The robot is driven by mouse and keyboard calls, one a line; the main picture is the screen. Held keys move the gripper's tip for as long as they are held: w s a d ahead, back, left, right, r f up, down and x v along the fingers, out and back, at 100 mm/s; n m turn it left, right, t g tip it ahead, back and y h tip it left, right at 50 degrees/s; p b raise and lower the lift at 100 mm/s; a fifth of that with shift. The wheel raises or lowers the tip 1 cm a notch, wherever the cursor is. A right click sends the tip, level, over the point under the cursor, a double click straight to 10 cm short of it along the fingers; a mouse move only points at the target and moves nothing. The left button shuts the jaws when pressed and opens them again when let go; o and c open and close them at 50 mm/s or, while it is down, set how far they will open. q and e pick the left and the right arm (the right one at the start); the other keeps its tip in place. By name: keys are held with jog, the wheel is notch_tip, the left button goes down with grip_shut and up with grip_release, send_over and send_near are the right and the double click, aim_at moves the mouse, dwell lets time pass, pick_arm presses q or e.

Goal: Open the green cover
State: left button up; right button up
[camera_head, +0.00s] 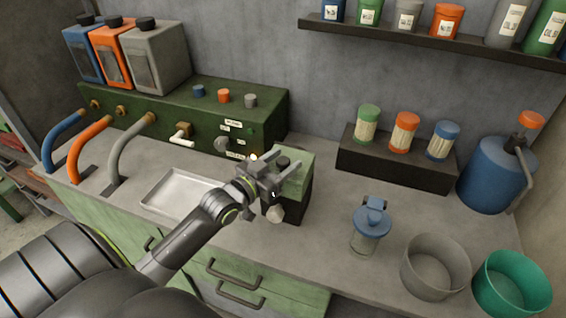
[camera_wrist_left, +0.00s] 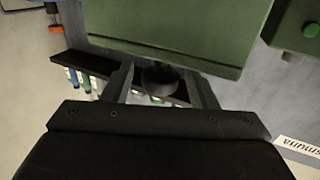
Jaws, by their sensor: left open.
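The green cover (camera_head: 300,162) is the top of a small dark box on the counter, with a pale round knob (camera_head: 276,213) on the box's front. In the left wrist view the green cover (camera_wrist_left: 185,22) fills the upper middle, with a dark round knob (camera_wrist_left: 159,76) below its edge. My left gripper (camera_head: 281,163) is open at the box and hides part of it. In the wrist view its fingers (camera_wrist_left: 160,78) stand on either side of the dark knob. I cannot tell whether they touch it. My right gripper is not in view.
A green machine (camera_head: 190,110) with knobs and canisters stands behind on the left, by a metal tray (camera_head: 185,188). A blue-lidded jar (camera_head: 370,222), a grey bowl (camera_head: 435,265) and a green bowl (camera_head: 512,285) stand to the right. A jar rack (camera_head: 393,172) is against the wall.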

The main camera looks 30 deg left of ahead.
pick_arm(q)
jog(key=shift+w, duration=0.2)
grip_shut()
dwell(0.3)
